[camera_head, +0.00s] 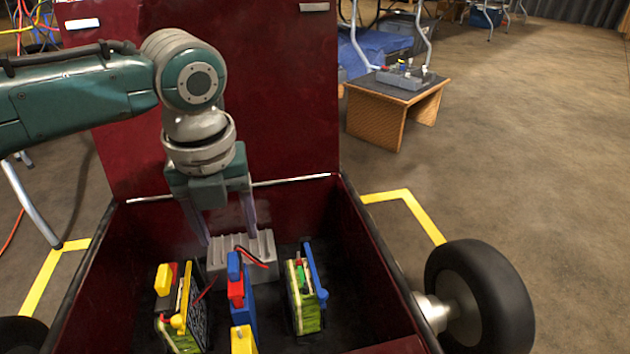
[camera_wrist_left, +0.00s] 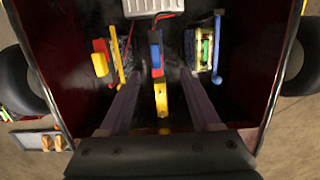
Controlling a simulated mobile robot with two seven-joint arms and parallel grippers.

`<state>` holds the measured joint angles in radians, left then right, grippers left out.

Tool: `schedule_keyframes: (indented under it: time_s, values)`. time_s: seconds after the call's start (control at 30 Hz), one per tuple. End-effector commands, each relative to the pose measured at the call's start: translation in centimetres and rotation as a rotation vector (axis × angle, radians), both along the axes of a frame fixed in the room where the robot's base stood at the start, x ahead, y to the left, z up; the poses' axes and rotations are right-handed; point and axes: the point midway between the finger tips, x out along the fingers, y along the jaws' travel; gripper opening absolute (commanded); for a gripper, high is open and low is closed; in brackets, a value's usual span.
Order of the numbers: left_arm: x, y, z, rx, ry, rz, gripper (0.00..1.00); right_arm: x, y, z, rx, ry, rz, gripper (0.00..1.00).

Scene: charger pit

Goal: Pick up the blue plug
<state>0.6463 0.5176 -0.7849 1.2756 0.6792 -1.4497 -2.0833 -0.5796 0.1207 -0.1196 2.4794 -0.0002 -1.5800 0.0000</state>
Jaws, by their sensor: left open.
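The blue plug (camera_head: 234,264) stands in the middle of the dark red bin, by a red block (camera_head: 236,291) and above a blue upright piece (camera_head: 247,318). In the left wrist view the blue plug (camera_wrist_left: 155,37) is beyond the fingertips, between their lines. My left gripper (camera_head: 229,238) points down into the bin, open and empty. In the left wrist view its fingers (camera_wrist_left: 161,75) lie to either side of the blue, red and yellow row, apart from it. My right gripper is not in view.
A grey ribbed block (camera_head: 217,258) with red and black wires is behind the plug. Circuit boards stand left (camera_head: 180,318) and right (camera_head: 304,295), with a yellow block (camera_head: 243,340) in front. The bin's walls (camera_head: 375,260) close in the space.

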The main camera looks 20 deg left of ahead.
Motion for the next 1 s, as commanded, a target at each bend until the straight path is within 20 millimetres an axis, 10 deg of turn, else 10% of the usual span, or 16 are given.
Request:
schedule_keyframes:
  time_s: [1.0]
  values:
    - [0.9,1.1,-9.5,0.001,-0.001,0.000,0.64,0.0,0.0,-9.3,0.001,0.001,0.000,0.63]
